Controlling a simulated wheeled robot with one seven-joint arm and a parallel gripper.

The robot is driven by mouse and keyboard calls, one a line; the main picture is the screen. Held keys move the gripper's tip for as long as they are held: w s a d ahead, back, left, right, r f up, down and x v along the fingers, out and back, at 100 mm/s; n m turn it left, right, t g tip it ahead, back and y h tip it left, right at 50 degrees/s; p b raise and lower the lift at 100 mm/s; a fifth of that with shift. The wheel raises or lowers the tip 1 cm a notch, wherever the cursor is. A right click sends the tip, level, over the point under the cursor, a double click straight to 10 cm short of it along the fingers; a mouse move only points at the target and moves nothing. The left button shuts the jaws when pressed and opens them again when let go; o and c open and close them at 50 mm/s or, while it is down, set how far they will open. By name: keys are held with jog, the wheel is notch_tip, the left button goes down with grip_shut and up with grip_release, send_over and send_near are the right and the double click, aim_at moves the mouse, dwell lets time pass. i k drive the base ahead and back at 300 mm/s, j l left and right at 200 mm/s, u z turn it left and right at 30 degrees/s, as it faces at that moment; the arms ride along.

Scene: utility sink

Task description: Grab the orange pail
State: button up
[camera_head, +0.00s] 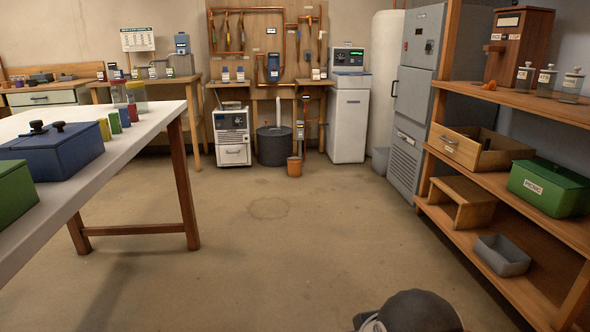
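The orange pail (294,167) is small and stands upright on the floor near the back wall. It is just right of a dark grey round tub (273,147) and left of a white cabinet (347,125). It is far across the room. A dark rounded part at the bottom edge, right of the middle, looks like part of my own body. My gripper is not in view.
The floor (235,230) between here and the pail is open. A white-topped table (150,125) with wooden legs stands on the left. Wooden shelves (510,170) with boxes and jars line the right. A grey bin (380,161) stands beside the grey locker (410,110).

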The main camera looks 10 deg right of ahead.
aim_at(294, 164)
jog(key=i+z, duration=0.25)
jog(key=i, duration=4.4)
jog(key=i+u, duration=0.15)
jog(key=i, duration=0.3)
jog(key=i+l+u, duration=0.2)
jog(key=i, duration=0.25)
jog(key=i+l+u, duration=0.15)
jog(key=i, duration=0.3)
jog(key=i+l+u, duration=0.2)
jog(key=i, duration=0.25)
